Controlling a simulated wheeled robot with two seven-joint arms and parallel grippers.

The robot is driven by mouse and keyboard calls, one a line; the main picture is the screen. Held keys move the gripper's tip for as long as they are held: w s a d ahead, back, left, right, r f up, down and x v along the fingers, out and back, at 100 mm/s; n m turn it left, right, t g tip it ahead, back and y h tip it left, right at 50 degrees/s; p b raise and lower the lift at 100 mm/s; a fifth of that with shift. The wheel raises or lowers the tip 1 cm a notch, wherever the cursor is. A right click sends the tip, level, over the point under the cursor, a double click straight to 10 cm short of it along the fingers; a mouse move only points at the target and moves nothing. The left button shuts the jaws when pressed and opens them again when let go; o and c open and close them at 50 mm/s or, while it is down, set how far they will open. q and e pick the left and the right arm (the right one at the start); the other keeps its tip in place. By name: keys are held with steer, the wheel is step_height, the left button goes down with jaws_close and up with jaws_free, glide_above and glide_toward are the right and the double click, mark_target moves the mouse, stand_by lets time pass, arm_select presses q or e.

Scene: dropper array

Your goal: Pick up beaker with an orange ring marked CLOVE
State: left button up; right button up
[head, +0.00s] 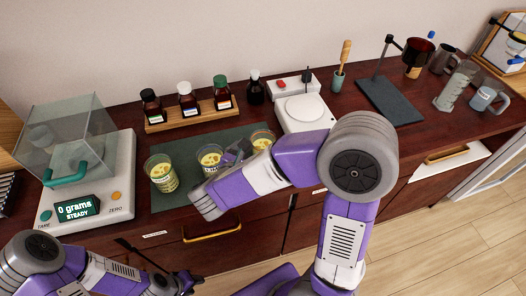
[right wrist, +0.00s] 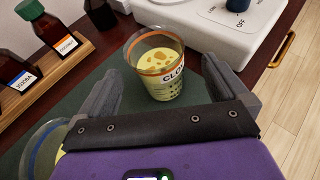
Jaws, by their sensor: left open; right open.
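The CLOVE beaker (right wrist: 166,84) is clear, with an orange ring near its rim and yellow liquid with orange patches inside. It stands upright on the green mat; in the head view it shows partly behind my right gripper (head: 262,139). In the right wrist view my right gripper (right wrist: 163,80) is open, with one finger to each side of the beaker and gaps left between. I cannot tell how far the fingers reach around it. My left gripper (head: 186,284) is empty at the bottom edge of the head view, away from the beakers.
Two similar beakers stand left on the mat (head: 220,141): one at left (head: 162,177), one in the middle (head: 210,157). A wooden rack (head: 193,117) of bottles stands behind. A white stirrer plate (head: 303,113) is close behind right. A balance (head: 112,205) stands at left.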

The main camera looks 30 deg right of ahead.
mark_target(268, 139)
steer(key=b+x, duration=0.1)
steer(key=x, duration=0.4)
steer(key=shift+w, duration=0.2)
steer(key=shift+r, duration=0.1)
steer(key=shift+c, duration=0.5)
steer(key=c, duration=1.2)
steer(key=shift+c, duration=0.2)
steer(key=shift+r, duration=0.15)
